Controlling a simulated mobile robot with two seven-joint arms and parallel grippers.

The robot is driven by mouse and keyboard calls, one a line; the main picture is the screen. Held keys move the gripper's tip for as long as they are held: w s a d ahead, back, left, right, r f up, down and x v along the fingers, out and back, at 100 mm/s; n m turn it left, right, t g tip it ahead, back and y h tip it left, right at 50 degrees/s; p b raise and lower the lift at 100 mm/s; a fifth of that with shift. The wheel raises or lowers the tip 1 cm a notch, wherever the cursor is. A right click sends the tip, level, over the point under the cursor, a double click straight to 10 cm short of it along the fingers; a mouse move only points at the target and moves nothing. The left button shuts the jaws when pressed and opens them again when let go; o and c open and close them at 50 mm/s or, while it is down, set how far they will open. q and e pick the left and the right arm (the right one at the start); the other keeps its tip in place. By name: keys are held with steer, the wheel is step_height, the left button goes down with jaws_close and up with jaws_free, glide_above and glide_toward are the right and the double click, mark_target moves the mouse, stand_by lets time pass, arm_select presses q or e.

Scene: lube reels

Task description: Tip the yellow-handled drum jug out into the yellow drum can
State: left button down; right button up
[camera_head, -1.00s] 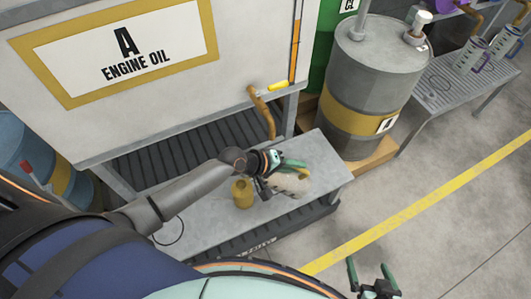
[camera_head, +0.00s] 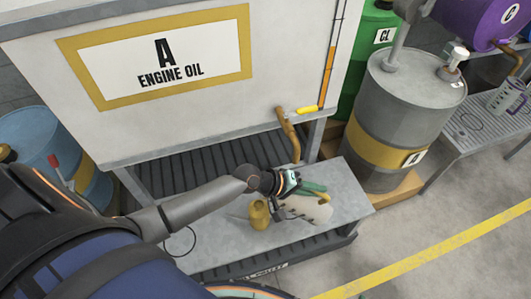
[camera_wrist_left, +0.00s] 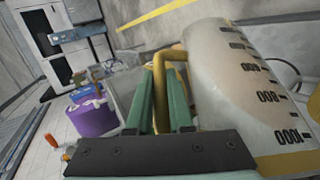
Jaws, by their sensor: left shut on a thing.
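My left gripper (camera_head: 310,190) is shut on the yellow handle (camera_wrist_left: 176,58) of a translucent jug (camera_head: 308,208). The jug is tilted, just right of the yellow can (camera_head: 259,215) in the head view. The can stands upright on the grey bench. In the left wrist view the jug (camera_wrist_left: 240,85) fills the right side, with dark graduation marks, and the green fingers are at its handle. My right gripper is out of view.
The engine oil tank (camera_head: 215,120) with its brown tap (camera_head: 289,135) rises behind the bench (camera_head: 345,190). A grey drum with a yellow band (camera_head: 385,140) stands to the right. Open floor lies at the lower right, with a yellow line (camera_head: 430,255).

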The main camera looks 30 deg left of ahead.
arm_select(q)
steer(key=shift+w+r, duration=0.1)
steer(key=shift+a+b, duration=0.15)
steer(key=shift+b, duration=0.4)
steer(key=shift+a+r+h+b, duration=0.15)
steer(key=shift+r+h+b, duration=0.05)
steer(key=shift+h+b, duration=0.15)
steer(key=shift+a+r+h+b, duration=0.2)
steer(key=shift+r+h+b, duration=0.05)
steer(key=shift+r+b, duration=0.2)
steer(key=shift+r, duration=0.2)
